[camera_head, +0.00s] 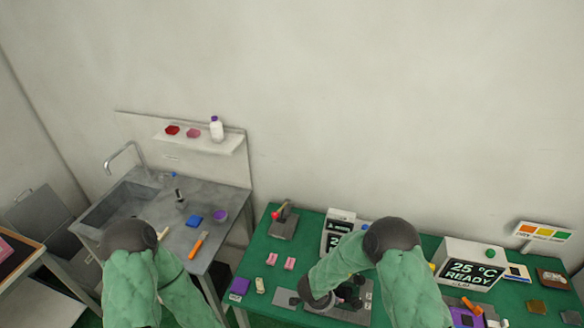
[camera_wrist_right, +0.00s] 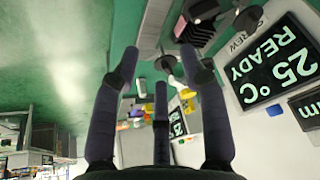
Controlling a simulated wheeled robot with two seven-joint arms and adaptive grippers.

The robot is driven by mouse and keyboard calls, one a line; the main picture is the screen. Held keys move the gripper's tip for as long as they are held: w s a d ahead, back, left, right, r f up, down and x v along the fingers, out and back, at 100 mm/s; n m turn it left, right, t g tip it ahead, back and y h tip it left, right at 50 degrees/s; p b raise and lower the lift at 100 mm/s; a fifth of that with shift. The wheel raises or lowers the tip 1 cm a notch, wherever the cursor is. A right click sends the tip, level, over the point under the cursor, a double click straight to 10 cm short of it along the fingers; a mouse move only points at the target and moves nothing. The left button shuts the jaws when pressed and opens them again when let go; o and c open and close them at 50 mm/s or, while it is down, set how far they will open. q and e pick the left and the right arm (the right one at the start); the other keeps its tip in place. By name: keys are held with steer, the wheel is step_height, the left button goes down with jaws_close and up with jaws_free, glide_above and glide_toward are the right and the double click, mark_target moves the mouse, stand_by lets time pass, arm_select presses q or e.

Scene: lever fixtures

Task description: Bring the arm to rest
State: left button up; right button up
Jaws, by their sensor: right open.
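My right arm, in a green sleeve, reaches over the green table in the head view. Its gripper (camera_head: 347,293) is low over the table, partly hidden by the arm. In the right wrist view the dark fingers of the right gripper (camera_wrist_right: 163,75) are spread apart with nothing held between them. My left arm is bent at the lower left of the head view, and its gripper does not show. A lever with a red knob (camera_head: 276,215) stands tilted on a grey base (camera_head: 284,228) at the table's back left, apart from my right gripper.
Another display (camera_head: 338,230) is behind the arm. Pink blocks (camera_head: 290,263) lie left. A sink counter (camera_head: 225,178) stands left.

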steer(key=s+d+f+n+y+b, duration=0.1)
steer(key=s+f+n+y+b, duration=0.15)
steer(key=f+b, duration=0.65)
steer(key=s+a+f+n+g+y+b, duration=0.2)
steer(key=s+f+n+y+b, duration=0.3)
steer(key=s+f+b, duration=0.9)
steer(key=s+a+f+n, duration=0.1)
steer(key=s, duration=0.2)
steer(key=shift+s+f, duration=0.35)
steer(key=shift+a, duration=0.1)
stand_by(0.4)
